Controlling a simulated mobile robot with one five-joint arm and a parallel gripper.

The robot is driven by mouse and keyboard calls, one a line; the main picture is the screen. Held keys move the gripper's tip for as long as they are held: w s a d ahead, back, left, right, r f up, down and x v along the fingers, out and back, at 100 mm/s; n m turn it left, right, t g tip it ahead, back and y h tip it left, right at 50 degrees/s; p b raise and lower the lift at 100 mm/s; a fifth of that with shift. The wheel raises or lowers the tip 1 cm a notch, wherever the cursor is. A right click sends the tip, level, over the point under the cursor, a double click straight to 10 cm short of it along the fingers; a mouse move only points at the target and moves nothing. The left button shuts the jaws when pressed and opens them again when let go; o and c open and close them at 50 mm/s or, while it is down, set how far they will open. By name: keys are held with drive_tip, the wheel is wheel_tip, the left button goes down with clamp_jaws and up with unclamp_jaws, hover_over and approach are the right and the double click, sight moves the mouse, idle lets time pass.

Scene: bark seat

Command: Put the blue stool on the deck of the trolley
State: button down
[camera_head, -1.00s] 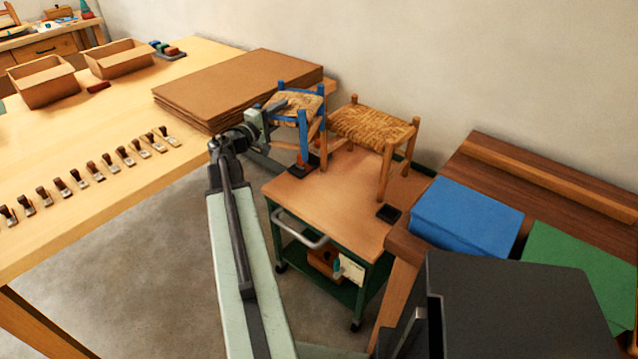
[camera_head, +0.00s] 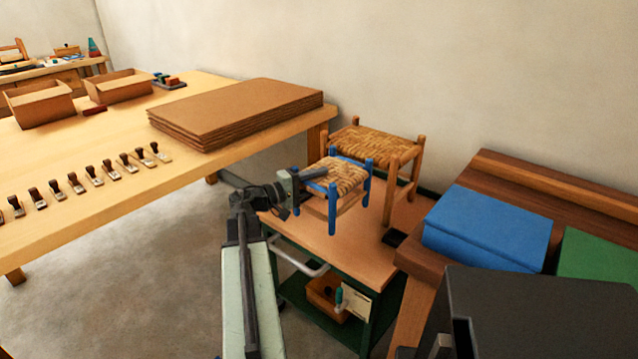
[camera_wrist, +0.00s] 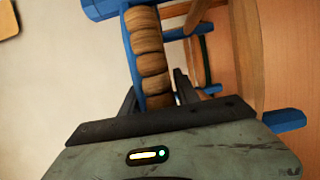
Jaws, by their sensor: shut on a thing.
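The blue stool (camera_head: 345,176), with blue legs and a woven seat, is upright in my gripper (camera_head: 303,178). The jaws are shut on the near left edge of its seat. In the wrist view the woven seat edge (camera_wrist: 148,50) and blue frame lie between the fingers. The stool is over the trolley's wooden deck (camera_head: 325,248), in front of the larger stool. I cannot tell whether its feet touch the deck. The trolley has a green frame and a grey handle at its near left side.
A larger plain-wood stool (camera_head: 372,147) stands on the deck behind, close to the blue one. A black pad (camera_head: 396,238) lies at the deck's right. A dark bench with a blue box (camera_head: 487,229) is close on the right. A table with cardboard sheets (camera_head: 235,110) is left.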

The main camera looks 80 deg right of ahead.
wheel_tip(320, 180, down, 6)
drive_tip(key=b, duration=0.5)
drive_tip(key=shift+b, duration=0.35)
drive_tip(key=shift+f+b, duration=0.6)
drive_tip(key=shift+f, duration=0.1)
drive_tip(key=c, duration=0.8)
unclamp_jaws()
drive_tip(key=v, duration=0.8)
drive_tip(key=shift+s, duration=0.1)
